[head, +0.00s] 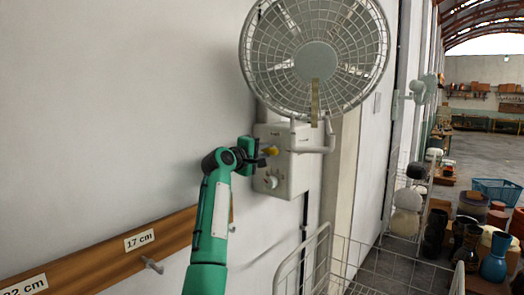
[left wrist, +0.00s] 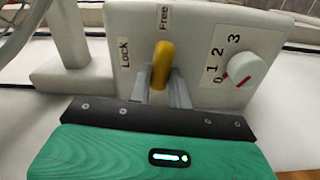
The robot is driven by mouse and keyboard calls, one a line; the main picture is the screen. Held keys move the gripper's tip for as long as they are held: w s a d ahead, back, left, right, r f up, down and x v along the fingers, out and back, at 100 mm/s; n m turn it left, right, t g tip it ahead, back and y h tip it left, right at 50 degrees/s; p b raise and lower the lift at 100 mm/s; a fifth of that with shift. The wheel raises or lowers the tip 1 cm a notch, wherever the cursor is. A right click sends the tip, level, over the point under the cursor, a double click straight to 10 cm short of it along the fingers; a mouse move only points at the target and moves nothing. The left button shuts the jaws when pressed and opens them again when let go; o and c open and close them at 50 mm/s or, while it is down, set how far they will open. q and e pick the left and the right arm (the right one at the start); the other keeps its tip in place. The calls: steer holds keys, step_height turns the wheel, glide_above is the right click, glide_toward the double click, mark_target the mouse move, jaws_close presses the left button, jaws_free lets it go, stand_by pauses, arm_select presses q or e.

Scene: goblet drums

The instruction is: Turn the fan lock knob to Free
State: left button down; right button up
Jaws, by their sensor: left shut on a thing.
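The fan lock knob (left wrist: 163,62) is a yellow lever on the front of the white control box (left wrist: 196,30). In the left wrist view its upper end points up toward the "Free" label (left wrist: 164,17); the "Lock" label (left wrist: 125,53) is to its left. My left gripper (left wrist: 162,92) has its grey fingers on either side of the lever's lower part, shut on it. In the head view the knob (head: 271,150) shows as a small yellow piece at the tip of my left gripper (head: 265,153). My right gripper is not in view.
A white speed dial (left wrist: 242,69) marked 0 to 3 sits right of the knob, its red mark near 0. The caged fan (head: 315,60) is above the box. A white wire rack (head: 345,265) stands below right. Vases and drums (head: 470,240) stand farther right.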

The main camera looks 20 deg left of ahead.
arm_select(q)
steer(key=shift+d+r+n, duration=0.15)
steer(key=shift+n, duration=0.45)
